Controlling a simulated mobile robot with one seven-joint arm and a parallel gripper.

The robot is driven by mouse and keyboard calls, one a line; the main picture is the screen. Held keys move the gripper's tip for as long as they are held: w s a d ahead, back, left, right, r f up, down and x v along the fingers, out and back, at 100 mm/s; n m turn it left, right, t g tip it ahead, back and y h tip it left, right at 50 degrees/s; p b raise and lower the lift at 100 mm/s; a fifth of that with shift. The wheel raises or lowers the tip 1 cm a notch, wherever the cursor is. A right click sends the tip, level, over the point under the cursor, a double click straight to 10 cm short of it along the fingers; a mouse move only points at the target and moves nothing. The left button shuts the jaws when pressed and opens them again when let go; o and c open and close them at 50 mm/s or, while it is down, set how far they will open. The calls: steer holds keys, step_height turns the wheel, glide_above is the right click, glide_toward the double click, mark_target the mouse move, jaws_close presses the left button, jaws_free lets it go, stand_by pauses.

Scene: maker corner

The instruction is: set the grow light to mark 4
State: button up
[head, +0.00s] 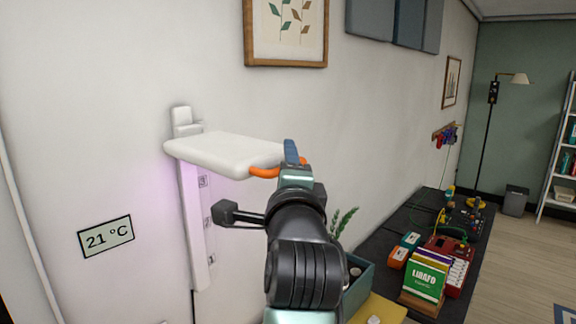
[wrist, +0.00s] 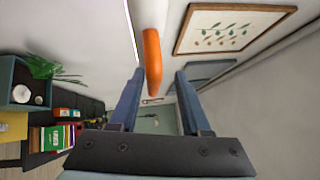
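The grow light (head: 225,150) is a flat white panel on a white upright rail (head: 191,215) on the wall, with a faint purple glow below. Several small marks show down the rail; their numbers are too small to read surely, and the panel hides part of the rail. An orange handle (head: 264,173) sits at the panel's right edge. My gripper (head: 291,152) is at that handle. In the wrist view its two blue fingers (wrist: 160,75) are apart, with the orange handle (wrist: 152,60) appearing between their tips, closer to the left finger. I cannot tell whether they touch.
A "21 °C" display (head: 106,236) is on the wall at left. A framed leaf picture (head: 286,30) hangs above the light. A dark bench (head: 398,245) with boxes, a green LIBAFO pack (head: 427,282) and a planter (head: 358,290) lies to the right. Open floor lies beyond.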

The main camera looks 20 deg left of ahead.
steer(key=shift+f, duration=0.15)
steer(key=shift+s+d+f, duration=0.1)
steer(key=shift+s, duration=0.1)
steer(key=b+v, duration=0.5)
steer(key=v, duration=0.7)
steer(key=shift+s, duration=0.25)
steer(key=s+d+r+n+t+h, duration=0.8)
steer(key=s+d+r+n+t, duration=0.1)
steer(key=d+r+n, duration=0.3)
steer(key=shift+s+d+r+n+t, duration=0.35)
steer(key=shift+d+n, duration=0.5)
steer(key=shift+n, duration=0.45)
